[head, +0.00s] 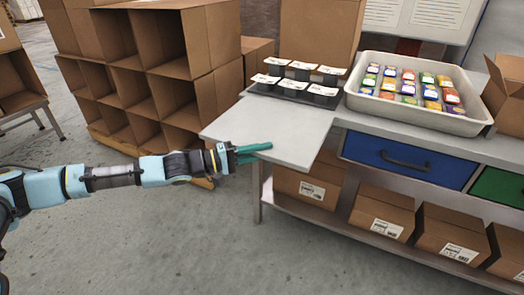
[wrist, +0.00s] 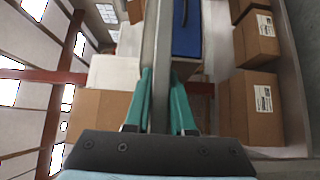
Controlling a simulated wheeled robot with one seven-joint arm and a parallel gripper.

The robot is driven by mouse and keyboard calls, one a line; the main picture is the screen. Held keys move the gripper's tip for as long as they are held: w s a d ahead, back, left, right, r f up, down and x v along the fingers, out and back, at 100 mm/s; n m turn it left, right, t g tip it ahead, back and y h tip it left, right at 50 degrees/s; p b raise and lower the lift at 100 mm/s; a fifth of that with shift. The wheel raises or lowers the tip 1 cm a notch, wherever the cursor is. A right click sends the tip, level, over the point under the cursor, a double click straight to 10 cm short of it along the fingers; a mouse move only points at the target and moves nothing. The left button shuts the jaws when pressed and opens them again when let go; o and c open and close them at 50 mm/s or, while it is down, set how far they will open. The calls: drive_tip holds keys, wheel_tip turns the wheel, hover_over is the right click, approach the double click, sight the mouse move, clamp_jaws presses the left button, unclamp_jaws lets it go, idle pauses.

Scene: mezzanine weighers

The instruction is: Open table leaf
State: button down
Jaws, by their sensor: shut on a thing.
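The table leaf (head: 265,125) is a pale grey panel at the left end of the workbench. It stands out from the bench, looking about level with the bench top. My gripper (head: 255,152) reaches in from the left and is shut on the leaf's outer edge near its front corner. In the wrist view the leaf (wrist: 158,60) shows edge-on as a grey strip between my two teal fingers (wrist: 160,100). The leaf's underside and any hinge or support are hidden.
The bench holds a tray of colourful packets (head: 480,124) and a dark stand with small white-topped items (head: 298,92). Below are a blue drawer (head: 380,165), a green drawer (head: 500,187) and cartons (head: 383,209). Stacked open boxes (head: 140,85) stand behind my arm. The front floor is clear.

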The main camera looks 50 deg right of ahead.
drive_tip(key=c, duration=0.8)
unclamp_jaws()
drive_tip(key=shift+d, duration=0.1)
drive_tip(key=shift+o, duration=0.2)
drive_tip(key=shift+w+a+f, duration=0.1)
drive_tip(key=shift+w+a, duration=0.25)
drive_tip(key=shift+a, duration=0.1)
drive_tip(key=b+v, duration=0.2)
drive_tip(key=v, duration=0.7)
drive_tip(key=shift+w+a+b, duration=0.15)
drive_tip(key=shift+a+b, duration=0.15)
drive_tip(key=shift+a, duration=0.05)
